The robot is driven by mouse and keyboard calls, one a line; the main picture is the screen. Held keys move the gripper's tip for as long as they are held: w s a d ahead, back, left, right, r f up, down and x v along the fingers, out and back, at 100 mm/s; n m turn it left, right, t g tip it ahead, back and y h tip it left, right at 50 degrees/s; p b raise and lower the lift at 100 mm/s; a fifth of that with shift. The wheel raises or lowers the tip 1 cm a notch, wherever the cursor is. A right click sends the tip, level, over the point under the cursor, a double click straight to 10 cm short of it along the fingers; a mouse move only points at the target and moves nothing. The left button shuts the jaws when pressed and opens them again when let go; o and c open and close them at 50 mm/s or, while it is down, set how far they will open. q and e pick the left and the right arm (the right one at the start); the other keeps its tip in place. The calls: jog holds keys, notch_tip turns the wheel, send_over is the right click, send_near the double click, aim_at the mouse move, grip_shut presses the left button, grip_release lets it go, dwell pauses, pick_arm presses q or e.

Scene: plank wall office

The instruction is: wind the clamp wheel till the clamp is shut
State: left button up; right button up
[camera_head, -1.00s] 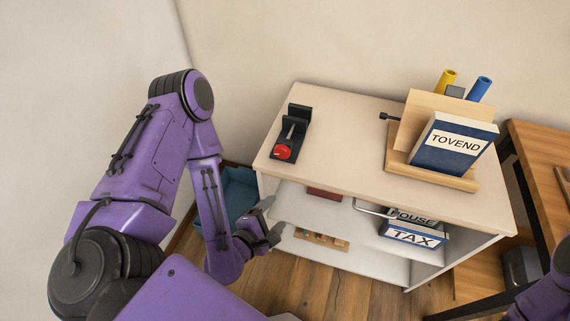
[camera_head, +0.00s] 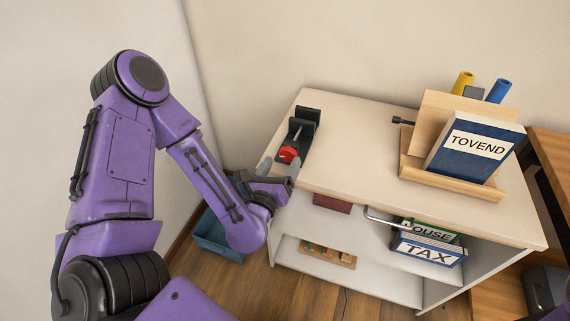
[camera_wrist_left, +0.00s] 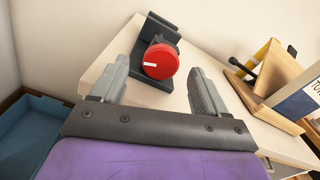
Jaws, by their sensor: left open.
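The clamp (camera_head: 300,131) is a dark vice-like block on the left end of the white shelf top. Its red wheel (camera_head: 288,153) faces the front edge and also shows in the left wrist view (camera_wrist_left: 161,62), with a white mark pointing left. My left gripper (camera_head: 279,168) is at the shelf's front left edge, just in front of the wheel. In the left wrist view its two grey fingers (camera_wrist_left: 155,85) are open, one on either side of the wheel, and no contact shows. The gap between the clamp jaws is hard to make out. My right gripper is not in view.
A wooden holder (camera_head: 412,171) with a blue TOVEND book (camera_head: 475,146) and rolled tubes stands at the right of the top. Binders and small items lie on the shelves below. A blue bin (camera_head: 213,236) is on the floor. The middle of the top is clear.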

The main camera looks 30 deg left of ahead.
aim_at(288, 154)
pick_arm(q)
jog(key=shift+p+x, duration=0.5)
jog(key=shift+x, duration=0.65)
jog(key=shift+w, duration=0.3)
jog(key=c, duration=1.1)
jog(key=shift+o, duration=0.2)
jog(key=shift+d, duration=0.15)
jog(key=shift+m, duration=0.3)
jog(key=shift+m+b, duration=0.6)
jog(key=shift+m, duration=0.6)
jog(key=shift+m+b, duration=0.5)
jog(key=shift+m, duration=1.4)
